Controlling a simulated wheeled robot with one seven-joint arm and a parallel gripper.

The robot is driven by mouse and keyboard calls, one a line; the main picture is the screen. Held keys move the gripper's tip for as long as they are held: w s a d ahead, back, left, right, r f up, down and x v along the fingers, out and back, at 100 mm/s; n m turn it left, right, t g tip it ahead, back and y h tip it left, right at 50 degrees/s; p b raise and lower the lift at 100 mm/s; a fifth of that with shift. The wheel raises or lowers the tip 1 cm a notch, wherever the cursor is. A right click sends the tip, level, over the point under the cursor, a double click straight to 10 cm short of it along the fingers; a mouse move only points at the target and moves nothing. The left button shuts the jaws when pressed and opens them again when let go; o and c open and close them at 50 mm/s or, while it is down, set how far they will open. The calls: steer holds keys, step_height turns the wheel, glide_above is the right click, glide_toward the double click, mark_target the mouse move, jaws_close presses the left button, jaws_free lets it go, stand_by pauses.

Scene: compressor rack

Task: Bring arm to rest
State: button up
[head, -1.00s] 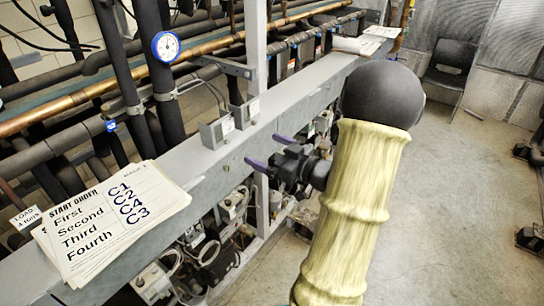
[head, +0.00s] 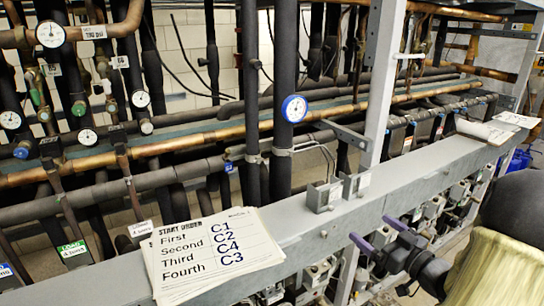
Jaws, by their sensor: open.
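My gripper (head: 377,232) shows at the lower right of the head view, with its two purple fingers apart and nothing between them. It is in front of the grey rack beam (head: 312,213), to the right of the small grey brackets on it. I cannot tell how far it is from the beam. My arm, with a dark joint and a pale yellow sleeve, runs off the right edge of the view.
A start order sheet (head: 205,250) lies on the beam, reading C1, C2, C4, C3. More papers (head: 487,131) lie at its far right end. A blue gauge (head: 294,109), pipes and several white gauges stand behind. Compressor parts sit below.

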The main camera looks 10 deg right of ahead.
steer(key=w+a+f+m+g+h, duration=0.2)
steer(key=w+a+f+g+h, duration=0.2)
steer(key=a+f+g+h, duration=0.25)
steer(key=s+a+f+m+g, duration=0.1)
steer(key=s+a+f+g, duration=0.2)
steer(key=s+a+g, duration=0.5)
steer(key=s+a+y, duration=0.1)
steer(key=s+a, duration=0.5)
steer(key=a, duration=0.1)
steer(key=shift+a+f+m, duration=0.3)
steer(key=shift+f, duration=0.1)
